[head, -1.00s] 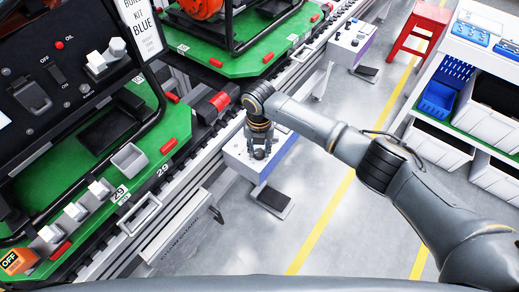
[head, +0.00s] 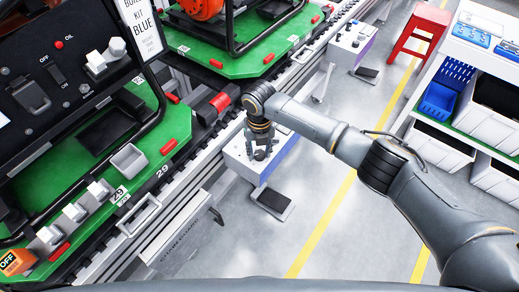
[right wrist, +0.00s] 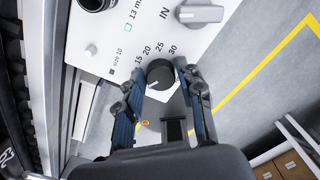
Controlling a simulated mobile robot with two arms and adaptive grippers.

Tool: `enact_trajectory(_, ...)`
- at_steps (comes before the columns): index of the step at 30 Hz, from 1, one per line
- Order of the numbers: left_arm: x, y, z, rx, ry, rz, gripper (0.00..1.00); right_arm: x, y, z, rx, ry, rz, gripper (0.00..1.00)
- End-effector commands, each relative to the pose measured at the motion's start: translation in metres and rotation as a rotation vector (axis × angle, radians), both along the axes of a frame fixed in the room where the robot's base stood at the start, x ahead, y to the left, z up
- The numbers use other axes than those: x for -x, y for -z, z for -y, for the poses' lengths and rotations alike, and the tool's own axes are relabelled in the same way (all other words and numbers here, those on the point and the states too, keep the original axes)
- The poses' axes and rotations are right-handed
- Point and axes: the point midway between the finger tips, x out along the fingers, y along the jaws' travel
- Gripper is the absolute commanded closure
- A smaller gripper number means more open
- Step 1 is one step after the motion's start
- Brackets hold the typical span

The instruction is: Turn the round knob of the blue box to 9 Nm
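The blue box (head: 238,157) has a white top and a bluish side and stands beside the conveyor in the head view. In the right wrist view its white panel (right wrist: 120,50) carries a round black knob (right wrist: 160,72) with scale numbers 15, 20, 25 and 30 showing around it. The rest of the scale is hidden, and I cannot read the setting. My right gripper (head: 261,154) is over the box, pointing down. In the right wrist view its fingers (right wrist: 157,80) stand on either side of the knob, with small gaps visible. My left gripper is not in view.
On the same panel are a grey knob (right wrist: 201,13) near "IN" and a black round socket (right wrist: 95,3). A pedal (head: 272,202) lies on the floor by the box. Green pallets (head: 170,128) stand on the conveyor to the left. A red stool (head: 418,38) and a white shelf (head: 490,150) are right.

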Motion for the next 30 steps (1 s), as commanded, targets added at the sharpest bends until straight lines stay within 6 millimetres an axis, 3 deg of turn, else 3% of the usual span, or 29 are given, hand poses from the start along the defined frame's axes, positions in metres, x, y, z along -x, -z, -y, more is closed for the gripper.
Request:
enact_trajectory(10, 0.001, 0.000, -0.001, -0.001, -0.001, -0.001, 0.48, 0.000, 0.000, 0.000, 0.000, 0.001, 0.000, 0.46)
enact_trajectory(14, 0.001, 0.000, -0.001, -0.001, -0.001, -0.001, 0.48, -0.001, -0.009, -0.001, -0.002, 0.000, 0.002, 0.46)
enact_trajectory(30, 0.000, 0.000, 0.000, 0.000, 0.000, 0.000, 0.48, -0.001, -0.109, 0.000, 0.000, 0.000, 0.002, 0.46)
